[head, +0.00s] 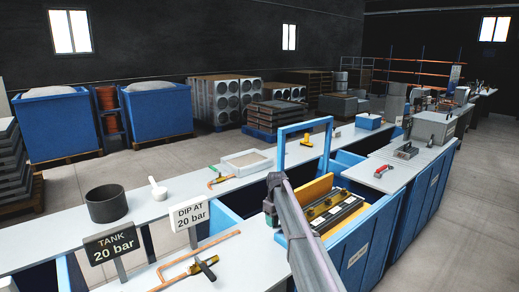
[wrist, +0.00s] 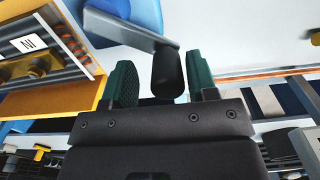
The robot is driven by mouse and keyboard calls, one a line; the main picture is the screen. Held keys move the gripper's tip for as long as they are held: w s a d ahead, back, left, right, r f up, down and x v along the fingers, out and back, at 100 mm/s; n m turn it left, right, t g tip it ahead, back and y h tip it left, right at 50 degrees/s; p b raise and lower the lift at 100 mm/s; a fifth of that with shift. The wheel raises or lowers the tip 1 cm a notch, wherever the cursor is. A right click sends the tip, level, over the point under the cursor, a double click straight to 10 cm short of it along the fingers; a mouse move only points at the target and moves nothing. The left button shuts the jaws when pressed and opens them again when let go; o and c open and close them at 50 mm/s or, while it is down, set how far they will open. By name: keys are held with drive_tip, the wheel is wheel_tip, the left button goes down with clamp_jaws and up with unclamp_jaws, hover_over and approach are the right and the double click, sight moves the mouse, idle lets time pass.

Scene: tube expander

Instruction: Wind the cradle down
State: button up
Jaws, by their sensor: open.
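In the wrist view my gripper (wrist: 162,80) has its two green-padded fingers apart, one on each side of a black cylindrical handle (wrist: 168,72). Gaps show between the pads and the handle. The handle sits at the end of a grey crank arm (wrist: 128,30), which runs to a blue hub (wrist: 140,10) at the top edge. The cradle with its yellow side (head: 309,190) holds a dark bundle (head: 336,212) inside the blue tank in the head view. Its yellow edge (wrist: 88,75) also shows at the left of the wrist view. My arm hides the crank in the head view.
A blue upright frame (head: 283,150) stands over the tank (head: 365,238). Signs reading "TANK 20 bar" (head: 111,247) and "DIP AT 20 bar" (head: 190,214) stand at the left. Benches with tools, a dark pot (head: 106,204) and a shallow tray (head: 247,163) lie around it.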

wheel_tip(320, 180, up, 7)
drive_tip(key=p, duration=0.6)
drive_tip(key=shift+a, duration=0.1)
drive_tip(key=shift+f, duration=0.15)
drive_tip(key=shift+m, duration=0.4)
drive_tip(key=s+d+m, duration=0.2)
drive_tip(key=s+d, duration=0.1)
drive_tip(key=s, duration=1.2)
drive_tip(key=s+d+m, duration=0.2)
drive_tip(key=s+d, duration=0.2)
drive_tip(key=s, duration=1.1)
drive_tip(key=s+d+m, duration=0.3)
drive_tip(key=s, duration=1.2)
drive_tip(key=shift+d, duration=0.35)
